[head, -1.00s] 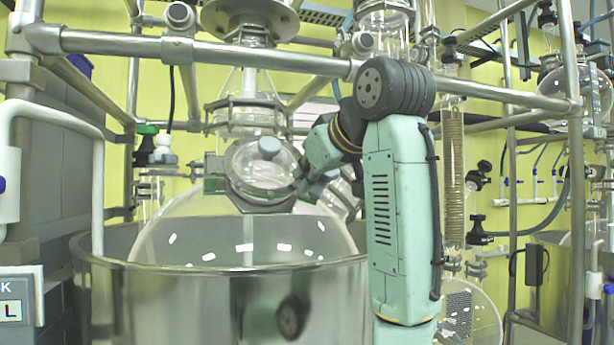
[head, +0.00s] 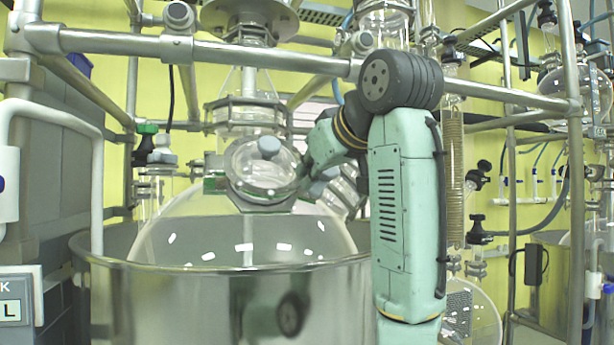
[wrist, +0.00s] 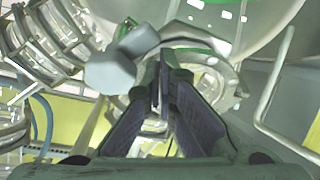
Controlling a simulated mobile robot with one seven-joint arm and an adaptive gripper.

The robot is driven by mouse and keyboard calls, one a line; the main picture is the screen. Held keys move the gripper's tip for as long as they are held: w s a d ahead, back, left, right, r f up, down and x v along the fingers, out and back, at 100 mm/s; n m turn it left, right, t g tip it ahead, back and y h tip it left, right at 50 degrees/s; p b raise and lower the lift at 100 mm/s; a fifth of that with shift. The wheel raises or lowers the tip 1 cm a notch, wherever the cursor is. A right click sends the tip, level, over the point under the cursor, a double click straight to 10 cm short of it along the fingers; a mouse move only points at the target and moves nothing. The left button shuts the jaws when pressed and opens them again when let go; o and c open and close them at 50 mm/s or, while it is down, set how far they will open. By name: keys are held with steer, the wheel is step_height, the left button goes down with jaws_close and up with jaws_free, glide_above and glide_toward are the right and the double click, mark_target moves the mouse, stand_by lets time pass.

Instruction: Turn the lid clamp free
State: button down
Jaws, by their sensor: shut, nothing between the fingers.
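The round glass lid (head: 258,168) with a grey knob (head: 268,147) on it closes the slanted port of the large glass vessel (head: 185,225). A dark clamp ring runs around the lid's lower edge. My gripper (head: 304,172) is at the right side of the lid, partly hidden by my own wrist. In the wrist view my gripper (wrist: 165,62) has its dark fingers together with nothing between them. A blue-grey knob (wrist: 112,72) is just left of the fingertips; I cannot tell whether they touch. The lid's glass shows behind the fingers.
A steel bath (head: 190,300) surrounds the vessel's lower part. A thick horizontal steel bar (head: 300,62) crosses above the lid, close to my arm. Glass tubing and a coil condenser (head: 452,180) stand to the right. A white bent pipe (head: 95,130) is at left.

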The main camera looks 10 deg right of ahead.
mark_target(331, 171)
steer(key=c, duration=2.3)
jaws_free()
steer(key=v, duration=1)
steer(key=shift+s+d, duration=0.1)
steer(key=shift+s, duration=0.1)
steer(key=shift+o, duration=0.6)
steer(key=shift+d, duration=0.3)
steer(key=o, duration=0.4)
steer(key=d+f+t, duration=0.1)
steer(key=w+d+f+m+t+b, duration=0.1)
steer(key=d+t, duration=0.1)
steer(key=shift+w+d, duration=0.1)
steer(key=shift+o, duration=0.6)
steer(key=shift+d+f+m+t+y, duration=0.2)
steer(key=shift+f+m+t+y, duration=0.1)
steer(key=shift+f+t, duration=0.1)
steer(key=shift+o, duration=1.3)
steer(key=shift+a+r+t, duration=0.1)
steer(key=shift+a+t, duration=0.05)
steer(key=shift+t, duration=0.15)
steer(key=o, duration=0.4)
steer(key=p+x, duration=0.3)
steer(key=x, duration=0.6)
steer(key=shift+w+a, duration=0.1)
steer(key=shift+w, duration=0.15)
steer(key=shift+w+a, duration=0.1)
steer(key=shift+w, duration=0.4)
